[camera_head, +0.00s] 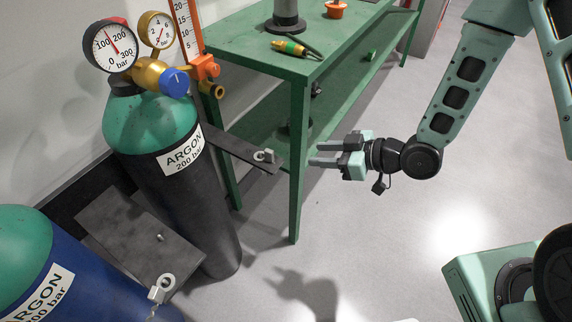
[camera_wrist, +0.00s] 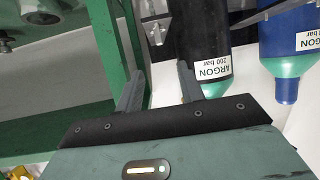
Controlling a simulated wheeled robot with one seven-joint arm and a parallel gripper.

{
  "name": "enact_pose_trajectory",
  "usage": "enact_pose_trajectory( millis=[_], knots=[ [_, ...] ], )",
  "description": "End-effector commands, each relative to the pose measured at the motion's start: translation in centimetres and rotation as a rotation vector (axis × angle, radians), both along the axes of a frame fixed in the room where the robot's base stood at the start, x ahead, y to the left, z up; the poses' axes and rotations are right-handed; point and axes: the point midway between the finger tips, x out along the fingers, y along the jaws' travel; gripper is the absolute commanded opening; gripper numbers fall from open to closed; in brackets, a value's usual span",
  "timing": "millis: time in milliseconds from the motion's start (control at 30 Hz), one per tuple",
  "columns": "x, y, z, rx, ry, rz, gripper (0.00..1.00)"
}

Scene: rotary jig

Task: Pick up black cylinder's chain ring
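The black cylinder (camera_head: 190,205) has a green shoulder and an ARGON 200 bar label. It stands upright left of the green bench and shows upside down in the wrist view (camera_wrist: 203,35). A small grey ring (camera_head: 264,156), which looks like its chain ring, sits near the end of a dark bar (camera_head: 235,148) beside the cylinder. In the wrist view the ring (camera_wrist: 157,34) lies beyond my fingertips, roughly in line with their gap. My gripper (camera_head: 312,154) is open and empty, right of the ring and apart from it. Any chain is hard to make out.
A blue cylinder (camera_head: 70,292) stands lower left, with another ring (camera_head: 162,287) and a dark plate (camera_head: 140,238) nearby. Gauges (camera_head: 112,45) top the black cylinder. Floor right of the bench is clear.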

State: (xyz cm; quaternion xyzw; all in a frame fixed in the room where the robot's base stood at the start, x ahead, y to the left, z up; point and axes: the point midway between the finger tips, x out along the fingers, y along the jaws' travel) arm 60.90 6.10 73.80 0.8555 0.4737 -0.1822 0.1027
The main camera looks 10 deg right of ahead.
Motion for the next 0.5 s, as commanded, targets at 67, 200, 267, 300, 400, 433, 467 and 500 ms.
enact_pose_trajectory(
  millis=[67, 200, 267, 300, 400, 433, 467, 500],
  knots=[
    [0.1, 0.1, -0.3, 0.023, -0.011, -0.001, 0.38],
    [1.0, 1.6, -0.9, 0.029, -0.016, 0.002, 0.38],
    [1.6, 2.6, -1.4, 0.029, -0.015, 0.001, 0.38],
    [2.0, 3.3, -1.7, 0.029, -0.016, 0.002, 0.38],
    [3.0, 4.9, -2.5, 0.028, -0.013, 0.001, 0.38],
    [3.4, 5.3, -2.8, 0.028, -0.014, 0.0, 0.38],
    [3.6, 5.9, -3.0, 0.029, -0.014, 0.0, 0.38],
    [4.1, 6.5, -3.3, 0.029, -0.014, 0.0, 0.38]
  ],
)
